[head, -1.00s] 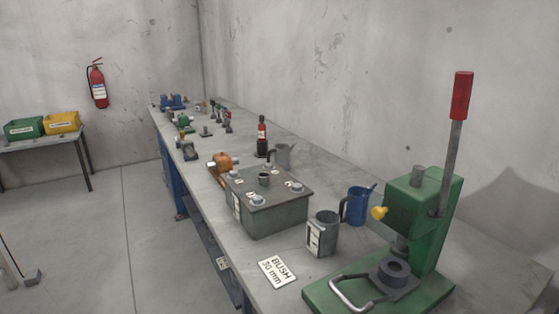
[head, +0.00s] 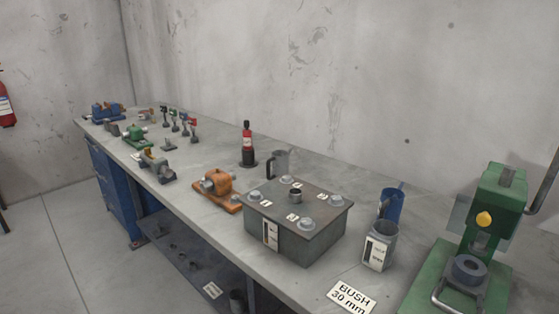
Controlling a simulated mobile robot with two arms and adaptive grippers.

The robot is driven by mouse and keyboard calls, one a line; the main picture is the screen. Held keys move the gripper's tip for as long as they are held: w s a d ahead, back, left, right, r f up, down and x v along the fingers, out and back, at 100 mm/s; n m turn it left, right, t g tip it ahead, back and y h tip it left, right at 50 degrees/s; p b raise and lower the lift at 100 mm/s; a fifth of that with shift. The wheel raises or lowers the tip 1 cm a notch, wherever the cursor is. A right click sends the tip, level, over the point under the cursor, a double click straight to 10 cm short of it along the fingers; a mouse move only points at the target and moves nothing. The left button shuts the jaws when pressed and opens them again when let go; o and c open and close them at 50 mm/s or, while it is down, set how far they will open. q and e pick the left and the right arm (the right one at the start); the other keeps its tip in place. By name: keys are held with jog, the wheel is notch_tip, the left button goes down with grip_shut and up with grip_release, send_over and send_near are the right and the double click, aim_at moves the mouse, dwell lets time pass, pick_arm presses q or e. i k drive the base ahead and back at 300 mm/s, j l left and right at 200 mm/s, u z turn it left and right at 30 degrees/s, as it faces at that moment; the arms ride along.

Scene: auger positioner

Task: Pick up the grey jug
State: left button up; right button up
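A plain grey jug (head: 281,163) with a dark handle on its left side stands upright on the workbench, behind the grey box. The box hides none or only a little of its base. A second grey vessel (head: 380,248), with a white label on its front, stands nearer, right of the box. I cannot make out a handle on it. A blue jug (head: 391,205) stands just behind it and is partly hidden by it. Neither of my grippers is in view.
The workbench (head: 215,155) runs along the wall. The grey box (head: 294,232) with knobs sits mid-bench. A green press (head: 490,215) stands at right, a red-and-black bottle (head: 247,145) left of the grey jug. Orange (head: 216,188) and other small vises line the front edge.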

aim_at(280, 158)
jog(key=i+j+z, duration=0.25)
jog(key=j, duration=0.4)
jog(key=i+j+z, duration=0.1)
jog(key=i+j, duration=0.2)
jog(key=i+j+z, duration=0.1)
jog(key=j, duration=0.3)
jog(key=i+j+z, duration=0.15)
jog(key=j, duration=0.25)
jog(key=i+j+z, duration=0.1)
jog(key=j, duration=0.25)
